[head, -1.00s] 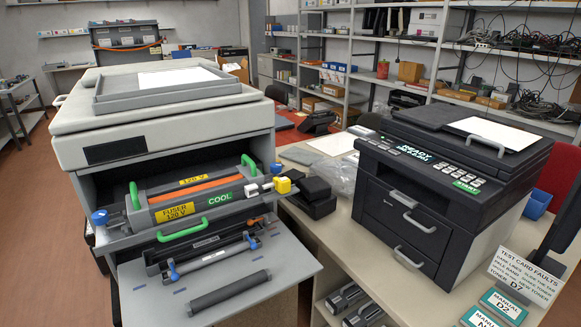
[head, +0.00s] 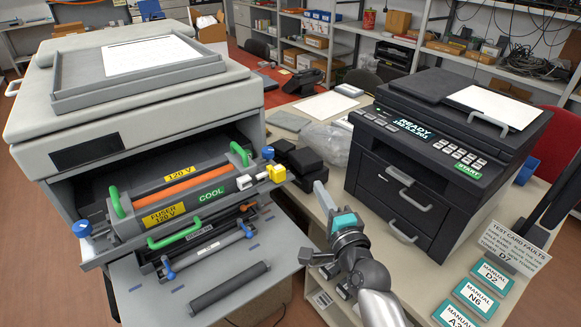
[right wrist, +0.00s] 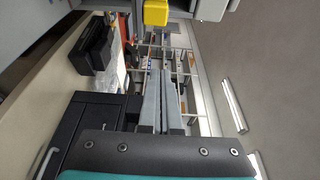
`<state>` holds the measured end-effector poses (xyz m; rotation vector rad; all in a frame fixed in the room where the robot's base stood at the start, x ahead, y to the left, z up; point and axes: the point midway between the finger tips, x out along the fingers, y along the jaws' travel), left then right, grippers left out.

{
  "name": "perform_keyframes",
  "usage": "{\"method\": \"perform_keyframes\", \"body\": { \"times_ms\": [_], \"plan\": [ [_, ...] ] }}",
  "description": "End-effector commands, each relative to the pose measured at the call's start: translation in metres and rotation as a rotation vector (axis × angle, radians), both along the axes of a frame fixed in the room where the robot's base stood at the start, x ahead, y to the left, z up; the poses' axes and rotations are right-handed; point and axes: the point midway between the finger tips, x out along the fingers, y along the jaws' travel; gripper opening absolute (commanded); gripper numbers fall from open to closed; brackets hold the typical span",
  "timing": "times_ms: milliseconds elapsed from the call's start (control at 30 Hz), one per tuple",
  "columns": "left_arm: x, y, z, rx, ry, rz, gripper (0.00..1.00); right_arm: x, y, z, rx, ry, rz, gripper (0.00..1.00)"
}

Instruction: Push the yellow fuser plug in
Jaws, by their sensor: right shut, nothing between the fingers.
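The yellow fuser plug (head: 277,173) is at the right end of the fuser unit (head: 180,193), beside a white connector piece and below a blue knob (head: 268,153). I cannot tell how deep it sits. The plug also shows at the top edge of the right wrist view (right wrist: 156,12), beyond the fingertips. My right gripper (head: 321,187) is to the right of the plug, apart from it. Its two grey fingers are together and empty, also in the right wrist view (right wrist: 161,73). My left gripper is not in view.
The open grey printer (head: 120,120) has its front tray (head: 135,290) lowered, with a dark roller (head: 228,292) on it. Black boxes (head: 305,165) stand behind my gripper. The dark printer (head: 420,165) is to the right. There is open space between the two printers.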

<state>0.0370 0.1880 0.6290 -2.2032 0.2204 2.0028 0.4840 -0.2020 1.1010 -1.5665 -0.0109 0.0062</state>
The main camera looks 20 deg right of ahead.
Motion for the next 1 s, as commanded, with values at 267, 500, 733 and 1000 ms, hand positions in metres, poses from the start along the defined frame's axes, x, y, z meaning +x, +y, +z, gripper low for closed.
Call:
{"method": "perform_keyframes", "body": {
  "times_ms": [267, 500, 733, 1000],
  "plan": [
    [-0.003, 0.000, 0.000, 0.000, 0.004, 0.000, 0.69, 0.002, 0.000, -0.001, -0.003, 0.002, 0.000, 0.00],
    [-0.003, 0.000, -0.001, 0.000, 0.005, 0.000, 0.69, 0.027, 0.001, -0.001, -0.004, 0.001, 0.001, 0.00],
    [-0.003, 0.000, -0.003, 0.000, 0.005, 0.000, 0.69, 0.062, 0.001, -0.002, -0.004, 0.002, 0.001, 0.00],
    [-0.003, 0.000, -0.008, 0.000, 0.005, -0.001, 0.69, 0.101, 0.001, -0.001, -0.004, 0.002, 0.001, 0.00]
  ]
}}
